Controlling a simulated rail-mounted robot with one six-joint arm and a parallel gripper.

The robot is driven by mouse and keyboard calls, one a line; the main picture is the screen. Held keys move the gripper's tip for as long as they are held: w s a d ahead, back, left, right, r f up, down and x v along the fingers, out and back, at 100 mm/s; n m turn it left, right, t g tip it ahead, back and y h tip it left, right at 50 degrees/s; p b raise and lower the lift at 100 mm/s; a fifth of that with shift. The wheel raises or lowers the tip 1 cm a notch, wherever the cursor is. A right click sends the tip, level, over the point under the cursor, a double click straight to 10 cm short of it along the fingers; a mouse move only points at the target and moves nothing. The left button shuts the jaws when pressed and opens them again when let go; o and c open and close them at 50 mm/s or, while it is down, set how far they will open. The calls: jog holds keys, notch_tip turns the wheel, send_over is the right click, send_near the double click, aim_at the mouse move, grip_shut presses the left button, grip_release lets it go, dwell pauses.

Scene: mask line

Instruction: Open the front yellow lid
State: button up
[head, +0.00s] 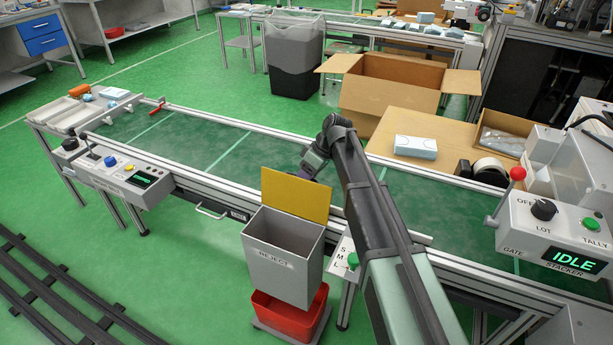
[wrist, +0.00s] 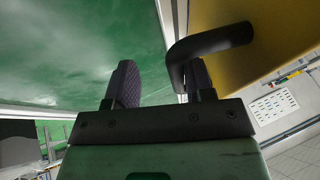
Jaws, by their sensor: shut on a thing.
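The yellow lid (head: 293,194) stands raised, roughly upright, at the back edge of the grey REJECT bin (head: 282,262), and the bin's mouth is uncovered. In the wrist view the yellow lid (wrist: 285,35) fills the upper right, with a black bent handle (wrist: 212,42) coming off it. My gripper (head: 309,172) is behind the lid in the head view, partly hidden by the lid and my arm. In the wrist view my gripper (wrist: 163,85) has its fingers at the handle, shut on it; the exact contact is hard to see.
The green conveyor (head: 230,150) runs behind the bin. A red tub (head: 290,312) sits below the bin. A small panel with a green button (head: 352,260) is just right of it. The IDLE stacker console (head: 560,235) stands at the right.

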jog(key=s+p+v, duration=0.1)
jog(key=p+v, duration=0.8)
jog(key=v, duration=0.1)
jog(key=shift+w+d+r+p, duration=0.2)
jog(key=shift+w+r+p, duration=0.1)
jog(key=shift+w, duration=0.15)
